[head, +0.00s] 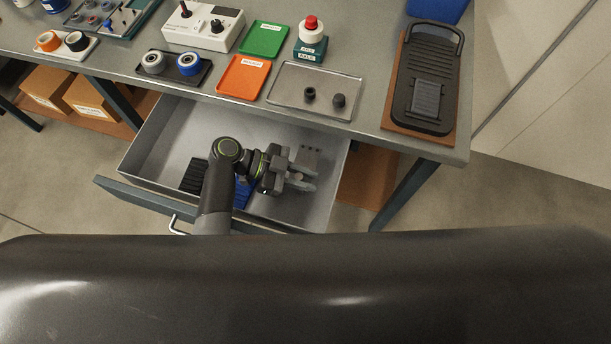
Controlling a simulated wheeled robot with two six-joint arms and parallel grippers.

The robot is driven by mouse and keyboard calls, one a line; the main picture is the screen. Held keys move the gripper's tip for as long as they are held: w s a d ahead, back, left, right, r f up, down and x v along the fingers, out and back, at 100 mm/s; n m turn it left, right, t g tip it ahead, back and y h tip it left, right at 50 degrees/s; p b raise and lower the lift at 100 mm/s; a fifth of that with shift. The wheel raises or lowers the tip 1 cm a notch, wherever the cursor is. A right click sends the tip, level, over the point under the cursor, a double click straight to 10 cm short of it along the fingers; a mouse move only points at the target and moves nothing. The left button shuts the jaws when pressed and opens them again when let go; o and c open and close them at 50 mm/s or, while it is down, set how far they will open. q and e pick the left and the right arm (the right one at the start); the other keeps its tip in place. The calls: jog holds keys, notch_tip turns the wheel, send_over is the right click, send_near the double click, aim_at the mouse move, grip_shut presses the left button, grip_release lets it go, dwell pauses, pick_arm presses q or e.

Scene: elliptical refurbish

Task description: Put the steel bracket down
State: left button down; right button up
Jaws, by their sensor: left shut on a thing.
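My left arm reaches into the open drawer (160,155) below the workbench. My left gripper (302,178) is over the right part of the drawer and is shut on the steel bracket (311,155), a small grey plate with dark holes. The bracket is inside the drawer's outline, near its right wall. The gripper hides part of it, and I cannot tell whether it touches the drawer floor. My right gripper is not in view.
In the drawer, a black ribbed item (193,176) and a blue item (242,194) lie partly behind my arm. Above, the bench holds a metal tray (345,85) with two black knobs, an orange tray (243,78), a green tray (264,39) and a black foot-pedal-like device (428,80).

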pick_arm(q)
jog(key=shift+f, duration=0.25)
jog(key=shift+r, duration=0.1)
jog(key=c, duration=1.3)
grip_release()
jog(key=shift+r+p, duration=0.55)
jog(key=shift+r, duration=0.05)
jog(key=b+v, duration=0.2)
jog(key=v, duration=1)
